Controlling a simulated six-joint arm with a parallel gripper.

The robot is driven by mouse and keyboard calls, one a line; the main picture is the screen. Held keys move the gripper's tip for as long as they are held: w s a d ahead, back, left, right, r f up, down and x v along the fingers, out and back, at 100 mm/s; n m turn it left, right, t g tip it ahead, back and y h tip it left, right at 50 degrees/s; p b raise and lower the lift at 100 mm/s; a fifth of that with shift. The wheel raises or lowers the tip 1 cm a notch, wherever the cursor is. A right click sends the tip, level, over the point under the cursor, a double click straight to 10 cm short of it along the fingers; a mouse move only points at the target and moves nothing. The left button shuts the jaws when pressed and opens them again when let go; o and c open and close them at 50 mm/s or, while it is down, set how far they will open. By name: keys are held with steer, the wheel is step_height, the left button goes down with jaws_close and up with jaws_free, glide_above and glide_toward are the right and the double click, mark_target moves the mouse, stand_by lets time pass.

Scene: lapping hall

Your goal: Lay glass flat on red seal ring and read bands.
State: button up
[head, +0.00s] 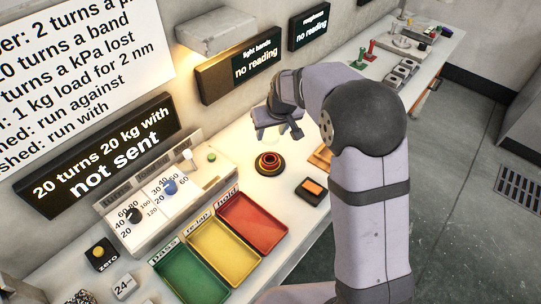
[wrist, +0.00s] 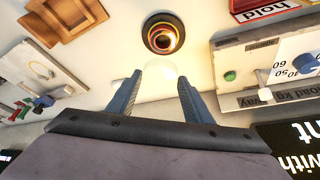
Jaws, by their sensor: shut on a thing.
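The red seal ring (head: 268,163) sits on the pale bench in a dark round holder; it shows red and yellow rings in the wrist view (wrist: 162,36). My gripper (head: 276,136) is above and just behind it in the head view. In the wrist view my gripper's two fingers (wrist: 157,82) are shut on a faint, clear disc, the glass (wrist: 158,77), which is apart from the ring's centre. The glass cannot be made out in the head view. The light bands display (head: 257,64) reads "no reading".
Green, yellow and red trays (head: 250,243) labelled pass, re-lap and hold lie at the front. A dial panel (head: 165,195) stands left, below a "not sent" display (head: 105,160). A black-and-orange block (head: 312,188) lies right of the ring. A lamp housing (head: 216,30) juts from the wall.

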steer(key=shift+f+p, duration=1.05)
steer(key=shift+f, duration=3.6)
steer(key=shift+f, duration=0.15)
steer(key=o, duration=1.1)
steer(key=shift+v, duration=0.75)
steer(key=b+v, duration=0.2)
steer(key=v, duration=0.8)
steer(key=shift+s+r, duration=0.1)
steer(key=shift+r, duration=0.3)
